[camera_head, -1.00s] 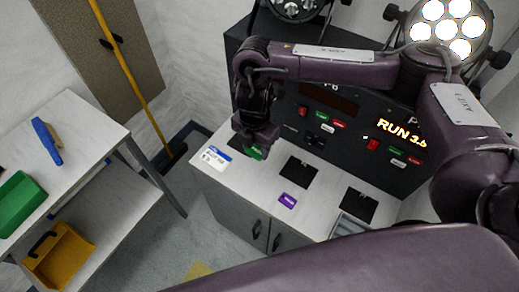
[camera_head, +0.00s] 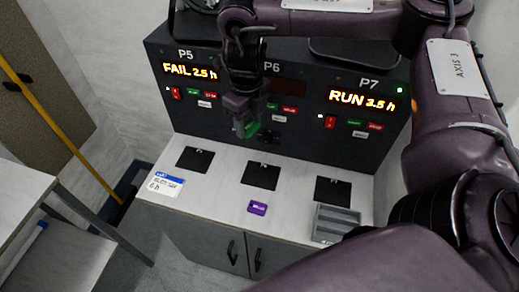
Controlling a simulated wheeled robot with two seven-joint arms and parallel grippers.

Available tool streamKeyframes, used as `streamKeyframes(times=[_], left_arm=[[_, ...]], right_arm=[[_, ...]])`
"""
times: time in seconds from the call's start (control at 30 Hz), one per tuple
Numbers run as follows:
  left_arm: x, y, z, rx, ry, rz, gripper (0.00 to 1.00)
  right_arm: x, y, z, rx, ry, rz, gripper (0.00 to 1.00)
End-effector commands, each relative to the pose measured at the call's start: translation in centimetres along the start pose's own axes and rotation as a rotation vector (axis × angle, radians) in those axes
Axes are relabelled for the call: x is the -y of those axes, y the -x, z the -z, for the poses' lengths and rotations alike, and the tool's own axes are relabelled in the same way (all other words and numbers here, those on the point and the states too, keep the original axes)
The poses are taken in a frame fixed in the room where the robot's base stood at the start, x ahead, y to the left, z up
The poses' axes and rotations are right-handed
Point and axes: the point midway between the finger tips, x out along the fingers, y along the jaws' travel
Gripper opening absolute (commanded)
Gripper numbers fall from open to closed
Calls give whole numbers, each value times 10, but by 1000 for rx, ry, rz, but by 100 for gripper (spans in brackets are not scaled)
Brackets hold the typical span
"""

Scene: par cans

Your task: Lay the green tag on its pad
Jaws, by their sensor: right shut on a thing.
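The green tag (camera_head: 251,131) is held in my right gripper (camera_head: 244,126), which is shut on it. Gripper and tag are in front of the dark panel and appear raised above the white counter. Three black square pads lie along the counter: a left one (camera_head: 195,159), a middle one (camera_head: 261,176) and a right one (camera_head: 333,189). In the picture the tag is above the gap between the left and middle pads, nearer the middle one. My left gripper is not in view.
A purple tag (camera_head: 257,207) lies in front of the middle pad. A white and blue card (camera_head: 165,184) lies at the counter's left end. A grey slotted tray (camera_head: 336,224) stands at the right. The dark panel (camera_head: 300,141) with displays labelled P5, P6 and P7 rises behind.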

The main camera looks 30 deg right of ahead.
Motion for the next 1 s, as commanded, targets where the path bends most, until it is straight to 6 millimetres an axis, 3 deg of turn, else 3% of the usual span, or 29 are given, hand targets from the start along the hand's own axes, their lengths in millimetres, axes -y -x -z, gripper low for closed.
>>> streamKeyframes(times=[0.17,0.6,0.87,1.0], left_arm=[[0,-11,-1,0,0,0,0],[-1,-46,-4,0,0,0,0],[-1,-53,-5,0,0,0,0],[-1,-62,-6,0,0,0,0]], right_arm=[[1,-33,2,-7,14,-4,25],[0,-144,2,-6,13,-4,25],[1,-167,1,-2,13,-2,25],[0,-190,2,-4,13,-4,25]])
